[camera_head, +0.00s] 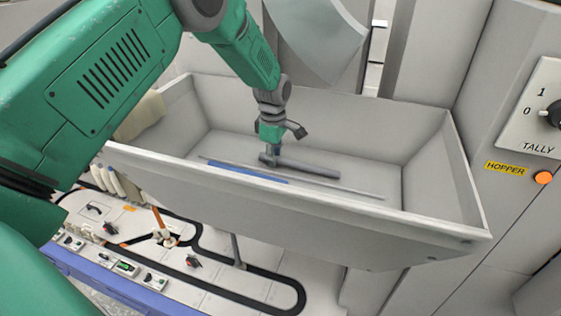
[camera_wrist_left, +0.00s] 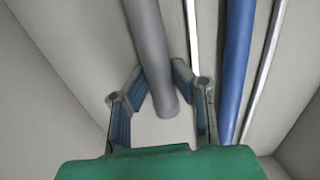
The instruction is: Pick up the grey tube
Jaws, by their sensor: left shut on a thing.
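The grey tube (camera_head: 312,168) lies inside the pale bin, and one end is at my left gripper (camera_head: 271,153). The left wrist view also shows the grey tube (camera_wrist_left: 150,40) between the two fingers of my left gripper (camera_wrist_left: 159,75). The fingers are shut on it close to its rounded end. I cannot tell whether the tube is clear of the bin floor. My right gripper is in neither view.
A blue tube (camera_head: 248,174) lies beside the grey one in the bin, also in the left wrist view (camera_wrist_left: 235,60). Thin pale rods (camera_head: 350,190) lie near it. The bin (camera_head: 310,217) has high sloping walls. A hopper panel (camera_head: 530,115) stands at right.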

